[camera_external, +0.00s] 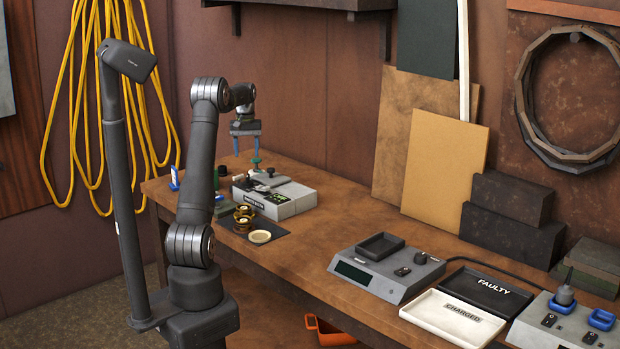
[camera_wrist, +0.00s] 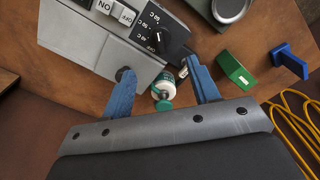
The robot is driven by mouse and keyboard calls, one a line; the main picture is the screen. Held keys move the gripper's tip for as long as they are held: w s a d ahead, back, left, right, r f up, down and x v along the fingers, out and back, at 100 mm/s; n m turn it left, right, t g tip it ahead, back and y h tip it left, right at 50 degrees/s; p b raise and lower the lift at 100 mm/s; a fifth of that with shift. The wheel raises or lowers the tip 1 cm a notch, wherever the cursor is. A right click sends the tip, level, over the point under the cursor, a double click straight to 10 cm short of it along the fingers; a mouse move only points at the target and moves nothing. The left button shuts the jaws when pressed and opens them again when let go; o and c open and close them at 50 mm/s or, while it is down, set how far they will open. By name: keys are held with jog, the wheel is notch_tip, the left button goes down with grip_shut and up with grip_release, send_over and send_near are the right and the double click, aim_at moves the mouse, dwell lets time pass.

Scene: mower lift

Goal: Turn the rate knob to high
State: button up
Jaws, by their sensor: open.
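No knob has a rate or high label that I can read. A dark knob (camera_external: 420,257) sits on the sloped grey charger unit (camera_external: 352,292) in mid-bench, in the external view. In the wrist view another dark knob (camera_wrist: 158,37) sits on a black panel with white markings, on a grey box (camera_wrist: 85,45). My gripper (camera_external: 247,154) is open and empty above the far left of the bench, over the grey box and away from the charger unit. Its blue fingers also show in the wrist view (camera_wrist: 161,72), spread apart.
A small bottle with a green cap (camera_wrist: 164,90) appears between my fingers in the wrist view, with a green block (camera_wrist: 236,70) to its right. White tray (camera_external: 420,318), black tray (camera_external: 455,285) and a right-hand unit (camera_external: 535,330) stand right of the charger.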

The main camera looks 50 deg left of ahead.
notch_tip(320, 180, up, 9)
jog(key=w+d+m+t, duration=0.1)
jog(key=w+d+m, duration=0.3)
jog(key=d, duration=0.6)
jog(key=w+d+m, duration=0.1)
jog(key=w+d, duration=0.4)
jog(key=d, duration=0.5)
jog(key=m+t+h, duration=0.2)
jog(key=m+h, duration=0.1)
jog(key=m, duration=1.1)
send_over(420, 254)
jog(key=s+a, duration=0.5)
notch_tip(420, 254, down, 6)
jog(key=x, duration=1.7)
jog(key=shift+w+d, duration=0.15)
jog(key=shift+d, duration=0.05)
